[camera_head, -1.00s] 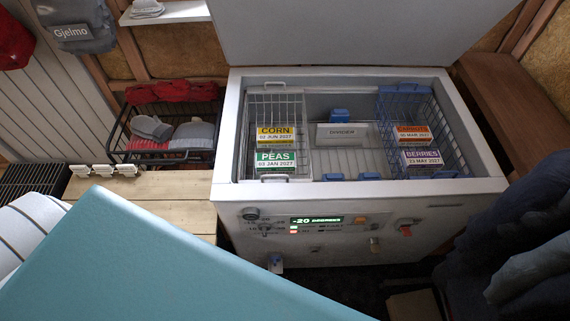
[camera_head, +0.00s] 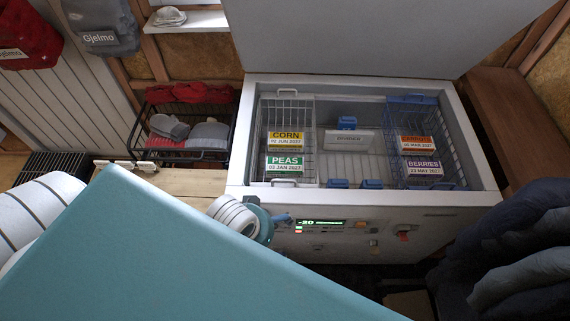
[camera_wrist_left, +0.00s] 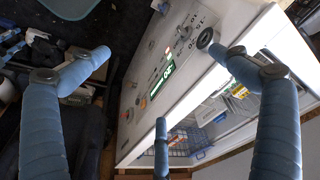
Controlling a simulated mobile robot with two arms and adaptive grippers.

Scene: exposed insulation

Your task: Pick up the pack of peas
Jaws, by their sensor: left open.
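The pack of peas (camera_head: 284,164) has a green and white label. It lies in the left wire basket (camera_head: 300,113) of the open chest freezer (camera_head: 232,178), in front of the yellow-labelled corn pack (camera_head: 286,138). My left gripper shows in the left wrist view (camera_wrist_left: 160,78) with its blue fingers spread and nothing between them. It is outside the freezer, by the front panel, apart from the peas. In the head view only a small blue part of it shows by the panel's left end. My right gripper is not in view.
The blue basket (camera_head: 447,148) at the freezer's right holds carrots (camera_head: 417,143) and berries (camera_head: 424,167). The raised lid (camera_head: 350,38) stands behind. A wooden top (camera_head: 160,182) adjoins the freezer's left. Dark padded fabric (camera_head: 510,250) is at the lower right.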

